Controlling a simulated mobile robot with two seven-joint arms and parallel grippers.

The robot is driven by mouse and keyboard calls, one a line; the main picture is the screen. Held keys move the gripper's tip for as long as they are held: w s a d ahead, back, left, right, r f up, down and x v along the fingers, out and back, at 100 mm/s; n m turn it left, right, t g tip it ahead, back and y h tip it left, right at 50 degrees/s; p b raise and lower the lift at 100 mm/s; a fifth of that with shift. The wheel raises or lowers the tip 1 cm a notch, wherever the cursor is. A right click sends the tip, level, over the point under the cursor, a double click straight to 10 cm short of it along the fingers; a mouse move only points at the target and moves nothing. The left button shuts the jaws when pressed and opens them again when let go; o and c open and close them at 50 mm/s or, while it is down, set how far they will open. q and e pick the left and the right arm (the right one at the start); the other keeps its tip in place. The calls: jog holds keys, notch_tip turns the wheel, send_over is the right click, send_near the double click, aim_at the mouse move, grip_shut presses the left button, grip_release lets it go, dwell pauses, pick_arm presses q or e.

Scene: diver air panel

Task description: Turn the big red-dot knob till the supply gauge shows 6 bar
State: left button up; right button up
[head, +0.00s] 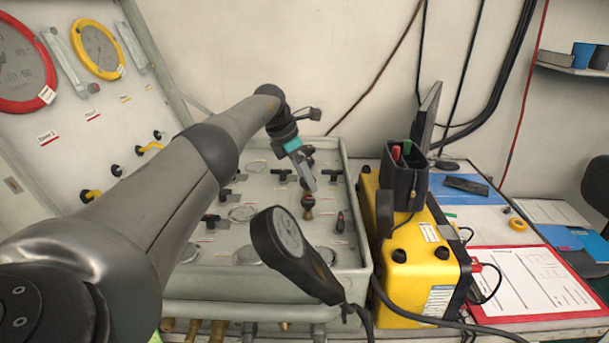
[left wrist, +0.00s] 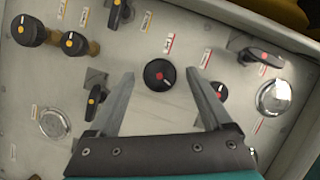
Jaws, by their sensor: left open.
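In the left wrist view, a round black knob with a red dot (left wrist: 159,77) stands on the grey panel (left wrist: 140,125). My left gripper (left wrist: 160,71) is open, one finger on each side of this knob, with visible gaps. A smaller red-dot knob (left wrist: 219,89) is partly hidden by the right finger. In the head view, my left gripper (head: 309,180) points down over the panel (head: 350,250). A red-ringed gauge (head: 18,65) and a yellow-ringed gauge (head: 98,48) are on the raised board; their readings are too small to tell. My right gripper is not in view.
A black-bodied dial (head: 288,233) stands up in front of the panel. A yellow case (head: 415,265) stands close on the right. Black levers and yellow-dot knobs (left wrist: 73,43) crowd the panel. A red clipboard (head: 478,261) lies farther right.

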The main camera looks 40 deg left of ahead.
pick_arm(q)
jog(key=shift+s+a+r, duration=0.15)
jog(key=shift+r, duration=0.4)
jog(key=p+v, duration=0.2)
jog(key=v, duration=1.2)
jog(key=d+n+y+p, duration=0.2)
jog(key=d+n+y, duration=0.3)
jog(key=n, duration=0.6)
jog(key=shift+h, duration=0.4)
jog(key=x, duration=0.5)
jog(key=d+x, duration=0.1)
jog(key=x, duration=0.9)
jog(key=shift+d+f+b, duration=0.15)
jog(key=shift+b, duration=0.2)
